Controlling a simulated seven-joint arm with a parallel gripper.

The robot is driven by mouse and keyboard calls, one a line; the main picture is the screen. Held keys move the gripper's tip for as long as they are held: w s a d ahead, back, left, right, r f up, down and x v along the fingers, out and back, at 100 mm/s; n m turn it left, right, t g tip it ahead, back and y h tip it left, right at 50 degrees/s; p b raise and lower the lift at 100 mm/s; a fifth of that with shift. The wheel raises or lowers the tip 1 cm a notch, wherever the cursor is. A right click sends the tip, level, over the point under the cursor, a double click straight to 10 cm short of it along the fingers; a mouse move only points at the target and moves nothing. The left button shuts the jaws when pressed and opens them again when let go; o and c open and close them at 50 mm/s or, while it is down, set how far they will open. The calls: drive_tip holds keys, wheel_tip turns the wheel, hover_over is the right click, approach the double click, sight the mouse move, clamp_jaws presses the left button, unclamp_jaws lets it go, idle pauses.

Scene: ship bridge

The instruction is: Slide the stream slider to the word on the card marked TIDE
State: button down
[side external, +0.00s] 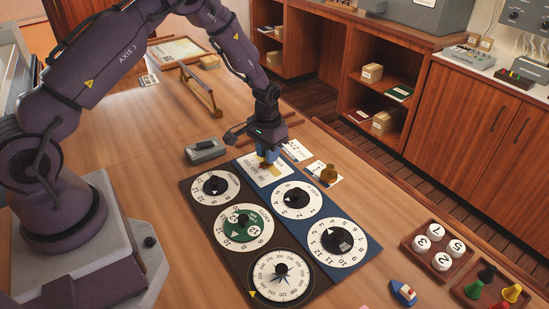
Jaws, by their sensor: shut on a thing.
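The slider panel is a pale strip with small print (250,170) on the blue board, at the far end of the dials. My gripper (268,159) points down at the right part of this strip, shut on what looks like the slider's small knob. The fingers hide most of the knob and the words beneath it. One white printed card (297,150) lies just beyond the gripper. The print is too small to tell which card is marked TIDE.
Several round dials with pointers, including a green-centred one (244,227) and a compass dial (281,277), fill the boards nearer the camera. A grey device (205,151) sits left of the strip. Trays of number discs (440,246) and coloured pawns (493,287) stand at right.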

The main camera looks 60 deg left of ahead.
drive_tip(key=a, duration=0.3)
drive_tip(key=shift+a, duration=0.3)
drive_tip(key=c, duration=0.9)
unclamp_jaws()
wheel_tip(320, 180, up, 13)
drive_tip(key=shift+r, duration=0.1)
